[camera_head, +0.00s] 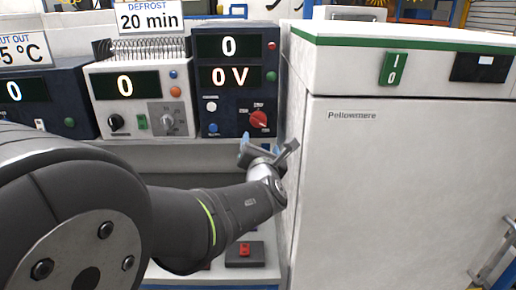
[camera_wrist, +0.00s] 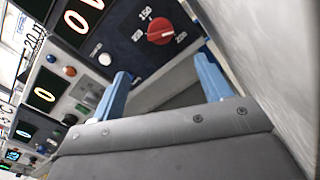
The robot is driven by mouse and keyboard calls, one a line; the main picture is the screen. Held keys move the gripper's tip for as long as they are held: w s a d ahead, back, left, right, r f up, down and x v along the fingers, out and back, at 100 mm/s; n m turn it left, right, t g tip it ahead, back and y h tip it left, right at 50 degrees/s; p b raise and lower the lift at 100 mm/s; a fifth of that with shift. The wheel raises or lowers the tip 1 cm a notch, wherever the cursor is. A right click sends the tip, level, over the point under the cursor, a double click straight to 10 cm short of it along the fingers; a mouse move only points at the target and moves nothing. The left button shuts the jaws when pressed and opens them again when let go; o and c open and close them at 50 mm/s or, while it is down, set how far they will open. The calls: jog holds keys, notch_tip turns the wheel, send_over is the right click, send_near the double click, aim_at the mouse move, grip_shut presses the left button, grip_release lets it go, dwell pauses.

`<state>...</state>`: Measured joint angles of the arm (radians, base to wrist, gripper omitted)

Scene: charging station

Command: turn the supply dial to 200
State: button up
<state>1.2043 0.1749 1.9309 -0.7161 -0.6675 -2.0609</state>
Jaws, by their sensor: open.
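The supply dial is a red knob (camera_head: 258,119) at the lower right of a dark blue panel (camera_head: 208,100). The panel's two displays read 0 and 0 V. In the wrist view the red knob (camera_wrist: 160,31) shows near the top, with printed marks around it that include 150 and 200. My gripper (camera_head: 267,148) is in front of and just below the panel, near the dial. Its two blue fingers show in the wrist view (camera_wrist: 162,85), spread apart with nothing between them. The knob lies beyond the fingertips, and I see no contact.
A large white cabinet (camera_head: 400,180) stands close to the right of my gripper. A beige unit (camera_head: 140,100) with a grey dial stands left of the panel, and another dark unit (camera_head: 45,100) is farther left. A red button box (camera_head: 245,254) is below my arm.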

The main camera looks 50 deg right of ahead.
jog(key=shift+s+a, duration=0.3)
jog(key=shift+a, duration=0.05)
send_near(259, 123)
jog(key=x, duration=1)
jog(key=shift+w+d, duration=0.1)
jog(key=shift+w, duration=0.05)
jog(key=c, duration=1)
